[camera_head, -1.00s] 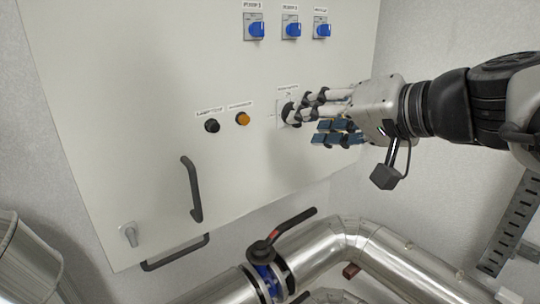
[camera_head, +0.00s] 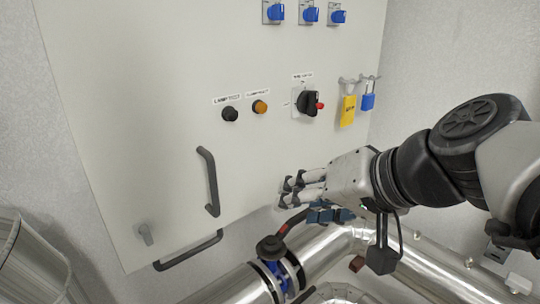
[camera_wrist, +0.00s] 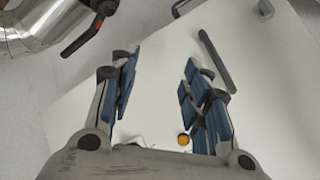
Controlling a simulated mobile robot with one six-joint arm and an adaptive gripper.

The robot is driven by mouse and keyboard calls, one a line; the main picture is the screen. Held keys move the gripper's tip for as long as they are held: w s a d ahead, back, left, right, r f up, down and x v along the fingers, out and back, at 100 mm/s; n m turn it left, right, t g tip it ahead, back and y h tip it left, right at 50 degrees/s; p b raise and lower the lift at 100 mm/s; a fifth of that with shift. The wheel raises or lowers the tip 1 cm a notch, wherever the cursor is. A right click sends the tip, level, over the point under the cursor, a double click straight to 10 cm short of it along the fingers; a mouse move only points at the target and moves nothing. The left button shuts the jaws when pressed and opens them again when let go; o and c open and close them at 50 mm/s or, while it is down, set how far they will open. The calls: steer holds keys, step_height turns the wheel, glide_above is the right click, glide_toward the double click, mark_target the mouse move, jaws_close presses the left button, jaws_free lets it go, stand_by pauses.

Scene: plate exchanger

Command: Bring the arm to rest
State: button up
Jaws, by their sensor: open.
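My gripper (camera_head: 302,201) is in front of the lower right part of the pale cabinet in the head view, below the black rotary switch. In the wrist view my gripper (camera_wrist: 157,90) has its two blue-padded fingers spread apart, with nothing between them but the cabinet face behind. The black rotary switch (camera_head: 307,103) with a red tip stands clear of the gripper, above it. Part of the red-banded valve handle (camera_head: 290,224) is just below and left of the fingers in the head view.
The cabinet (camera_head: 130,100) has a long black handle (camera_head: 209,182), a black button (camera_head: 230,114), an orange button (camera_head: 260,107) and blue switches (camera_head: 310,13). Yellow (camera_head: 347,111) and blue (camera_head: 368,100) padlocks hang at the right. Shiny pipes (camera_head: 325,245) run below the gripper.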

steer(key=shift+s+f, duration=0.1)
steer(key=shift+f, duration=0.05)
steer(key=s+d+f+g+h+b, duration=0.1)
steer(key=s+d+f+h+b, duration=0.1)
steer(key=s+f, duration=0.5)
steer(key=s+d+f+n+g+h+b, duration=0.1)
steer(key=s+f, duration=0.6)
steer(key=f, duration=0.8)
steer(key=d+g+h+b, duration=0.1)
steer(key=d+h+b, duration=0.1)
steer(key=d+h, duration=0.1)
steer(key=shift+s+d, duration=0.35)
steer(key=shift+d, duration=0.4)
